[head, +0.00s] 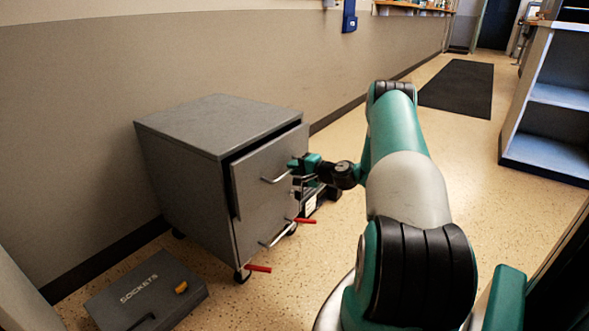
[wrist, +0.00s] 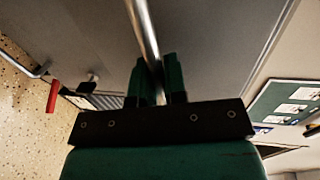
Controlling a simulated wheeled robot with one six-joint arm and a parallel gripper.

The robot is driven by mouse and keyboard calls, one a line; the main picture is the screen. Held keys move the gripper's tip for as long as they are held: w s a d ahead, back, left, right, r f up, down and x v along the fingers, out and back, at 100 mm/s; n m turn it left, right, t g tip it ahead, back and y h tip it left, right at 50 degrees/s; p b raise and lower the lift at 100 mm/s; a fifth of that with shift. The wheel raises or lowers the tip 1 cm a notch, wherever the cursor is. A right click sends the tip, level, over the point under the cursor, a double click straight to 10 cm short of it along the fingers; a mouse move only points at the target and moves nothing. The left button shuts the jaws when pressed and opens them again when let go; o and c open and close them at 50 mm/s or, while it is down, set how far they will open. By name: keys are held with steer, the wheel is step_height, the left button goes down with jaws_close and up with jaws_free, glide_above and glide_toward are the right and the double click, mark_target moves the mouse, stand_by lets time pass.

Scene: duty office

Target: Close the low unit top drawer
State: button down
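The low unit (head: 215,125) is a grey cabinet on castors against the wall. Its top drawer (head: 262,172) stands out a little, with a dark gap under the unit's top. A metal bar handle (head: 276,179) is on its front. My gripper (head: 294,165) is at the right part of this handle. In the wrist view the handle (wrist: 143,25) runs between the two green fingers of my gripper (wrist: 157,75), which are close together around it. The drawer front (wrist: 215,45) fills much of that view. The drawer's inside is hidden.
A lower drawer handle (head: 277,236) and red levers (head: 258,268) are near the unit's base. A grey case marked SOCKETS (head: 145,292) lies on the floor in front left. A shelf unit (head: 550,100) stands at right. The floor beyond, with a dark mat (head: 458,88), is clear.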

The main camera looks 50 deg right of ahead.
mark_target(283, 164)
steer(key=shift+r+x, duration=0.2)
steer(key=shift+x, duration=0.85)
steer(key=shift+r+x, duration=0.2)
steer(key=shift+x, duration=0.8)
steer(key=shift+w, duration=0.15)
steer(key=c, duration=1.2)
jaws_free()
steer(key=p+v, duration=0.5)
steer(key=v, duration=1.2)
steer(key=shift+d, duration=0.1)
